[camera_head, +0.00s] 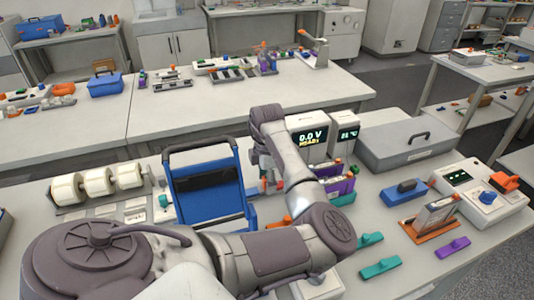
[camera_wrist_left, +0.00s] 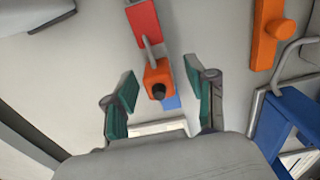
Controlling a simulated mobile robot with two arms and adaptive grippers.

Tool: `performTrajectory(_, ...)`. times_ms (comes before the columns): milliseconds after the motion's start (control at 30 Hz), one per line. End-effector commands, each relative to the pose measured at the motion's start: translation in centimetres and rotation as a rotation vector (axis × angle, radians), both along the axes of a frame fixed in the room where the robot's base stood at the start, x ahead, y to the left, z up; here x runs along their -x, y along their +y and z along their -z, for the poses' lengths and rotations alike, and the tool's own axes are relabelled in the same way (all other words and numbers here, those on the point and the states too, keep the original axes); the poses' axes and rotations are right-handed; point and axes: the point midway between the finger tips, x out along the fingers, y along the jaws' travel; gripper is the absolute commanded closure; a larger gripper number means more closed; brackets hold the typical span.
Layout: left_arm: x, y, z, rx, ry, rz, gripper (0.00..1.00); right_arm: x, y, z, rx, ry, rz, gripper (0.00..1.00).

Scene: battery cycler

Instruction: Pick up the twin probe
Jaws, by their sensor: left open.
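In the left wrist view an orange block (camera_wrist_left: 158,78) with a dark round knob sits between my fingers. A red piece (camera_wrist_left: 143,22) joins it by a short grey rod above, and a blue piece (camera_wrist_left: 171,101) shows just below. This looks like the twin probe, though I cannot be sure. My left gripper (camera_wrist_left: 163,88) is open, with one green-padded finger on each side of the block, apart from it. In the head view my left gripper (camera_head: 269,184) points down beside the blue frame and is mostly hidden by my forearm.
A blue frame (camera_head: 209,148) stands close to the gripper, also at the right of the wrist view (camera_wrist_left: 285,118). White rolls (camera_head: 98,182) are at left. A display unit (camera_head: 307,136) and a grey case (camera_head: 408,146) stand behind right. An orange piece (camera_wrist_left: 268,32) lies nearby.

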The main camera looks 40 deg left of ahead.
Motion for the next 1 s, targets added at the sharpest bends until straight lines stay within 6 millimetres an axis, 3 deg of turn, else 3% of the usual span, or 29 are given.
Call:
performTrajectory(167,0.0,0.0,1.8,-0.001,0.000,0.000,0.44,-0.1,0.1,-0.4,-0.001,-0.002,0.001,0.60)
performTrajectory(400,0.0,0.0,2.0,0.000,-0.001,-0.001,0.44,-0.1,0.7,-0.4,-0.009,-0.003,0.003,0.60)
performTrajectory(733,0.0,0.0,2.0,0.000,-0.001,0.000,0.97,-0.2,0.9,-0.4,-0.011,-0.004,0.004,0.60)
performTrajectory(1000,0.0,0.0,1.9,-0.001,-0.002,0.000,1.00,-0.2,0.6,-0.4,-0.007,-0.005,0.003,0.60)
